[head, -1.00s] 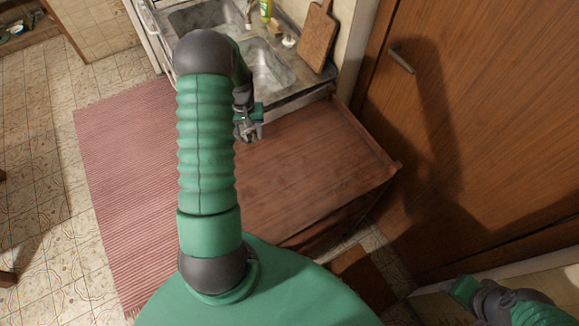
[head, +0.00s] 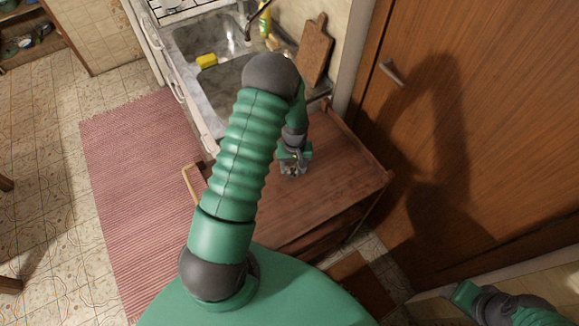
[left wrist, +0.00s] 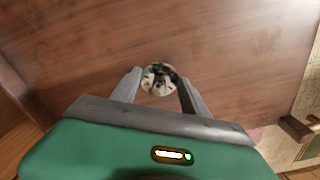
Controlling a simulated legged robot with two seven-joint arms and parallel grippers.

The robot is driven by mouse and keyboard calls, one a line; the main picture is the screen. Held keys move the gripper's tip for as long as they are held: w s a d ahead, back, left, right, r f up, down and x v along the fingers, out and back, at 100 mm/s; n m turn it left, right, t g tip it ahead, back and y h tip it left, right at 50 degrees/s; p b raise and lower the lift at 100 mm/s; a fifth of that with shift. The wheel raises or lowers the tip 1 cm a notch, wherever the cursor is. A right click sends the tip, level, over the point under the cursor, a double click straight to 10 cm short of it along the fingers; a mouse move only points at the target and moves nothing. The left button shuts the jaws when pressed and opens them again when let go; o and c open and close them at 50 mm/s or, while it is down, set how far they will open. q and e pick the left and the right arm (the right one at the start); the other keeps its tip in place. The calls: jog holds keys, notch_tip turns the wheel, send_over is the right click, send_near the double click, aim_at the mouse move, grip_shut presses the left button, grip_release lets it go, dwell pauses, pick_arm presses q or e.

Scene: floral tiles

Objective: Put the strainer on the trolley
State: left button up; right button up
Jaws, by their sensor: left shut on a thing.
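The strainer (left wrist: 158,80) is a small round whitish piece with dark openings. In the left wrist view it sits between the fingertips of my left gripper (left wrist: 160,84), which is shut on it. The trolley (head: 340,175) has a reddish-brown wooden top, which also fills much of the left wrist view (left wrist: 230,50). In the head view my left gripper (head: 292,170) is over the trolley top; the gap below it is hard to judge. My right arm is at the bottom right of the head view, and its fingers cannot be made out.
A metal sink (head: 210,38) with a yellow sponge (head: 207,61) lies behind the trolley. A cutting board (head: 314,50) leans on the wall beside it. A wooden door (head: 480,120) stands to the right. A striped red mat (head: 140,180) lies left. The trolley top looks bare.

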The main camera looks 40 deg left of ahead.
pick_arm(q)
jog(key=shift+d+f, duration=0.25)
jog(key=shift+f, duration=0.5)
jog(key=shift+w+a+f, duration=0.1)
jog(key=shift+a+f, duration=0.05)
jog(key=shift+a, duration=0.05)
jog(key=o, duration=1.3)
jog(key=shift+a+f, duration=0.1)
jog(key=shift+a, duration=0.3)
jog(key=shift+d, duration=0.15)
